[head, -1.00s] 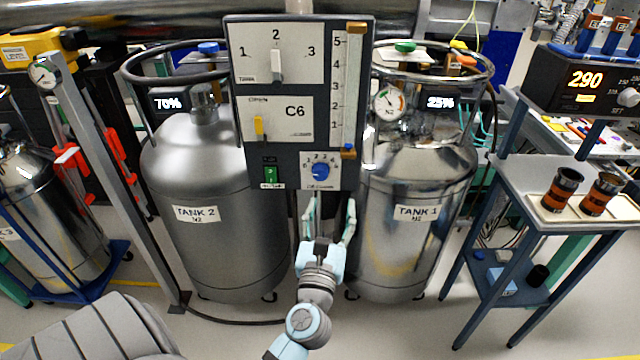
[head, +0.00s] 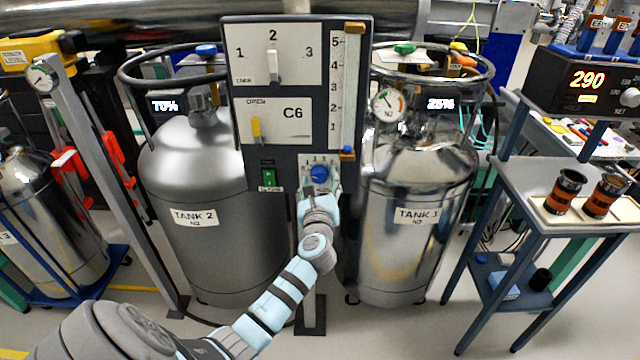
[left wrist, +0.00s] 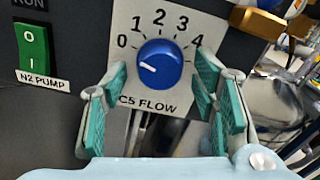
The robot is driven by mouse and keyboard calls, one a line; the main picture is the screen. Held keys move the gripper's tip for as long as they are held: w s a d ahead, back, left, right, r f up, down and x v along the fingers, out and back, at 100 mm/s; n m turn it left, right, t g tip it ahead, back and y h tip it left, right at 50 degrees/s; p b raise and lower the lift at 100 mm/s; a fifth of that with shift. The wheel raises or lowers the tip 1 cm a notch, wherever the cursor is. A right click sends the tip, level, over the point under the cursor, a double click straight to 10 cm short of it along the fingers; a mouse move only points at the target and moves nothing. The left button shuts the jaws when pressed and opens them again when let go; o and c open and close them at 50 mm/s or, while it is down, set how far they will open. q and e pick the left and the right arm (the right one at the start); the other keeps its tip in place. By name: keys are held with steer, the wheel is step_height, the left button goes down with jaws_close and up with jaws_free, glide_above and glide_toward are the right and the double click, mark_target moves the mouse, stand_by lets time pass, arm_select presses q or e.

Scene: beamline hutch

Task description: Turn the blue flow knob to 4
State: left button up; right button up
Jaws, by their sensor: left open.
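The blue flow knob (head: 320,174) is at the lower right of the grey control panel (head: 236,150). In the left wrist view the knob (left wrist: 160,64) sits on a white C5 FLOW plate (left wrist: 190,24) numbered 0 to 4. Its white mark is on its left side, on the 0 side of the scale. My left gripper (left wrist: 162,76) is open, with one teal-padded finger left of the knob and the other right of it. Gaps show between pads and knob. In the head view my left gripper (head: 320,190) covers the plate's lower part. My right gripper is not in view.
The green N2 PUMP switch (left wrist: 34,48) is left of the knob. A yellow lever (head: 256,130) and a white selector (head: 273,66) are higher on the panel. Tank 2 (head: 200,250) and Tank 1 (head: 410,250) stand on either side. A side table (head: 545,215) is at right.

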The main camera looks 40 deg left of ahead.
arm_select(q)
steer(key=c, duration=1.2)
steer(key=shift+o, duration=0.2)
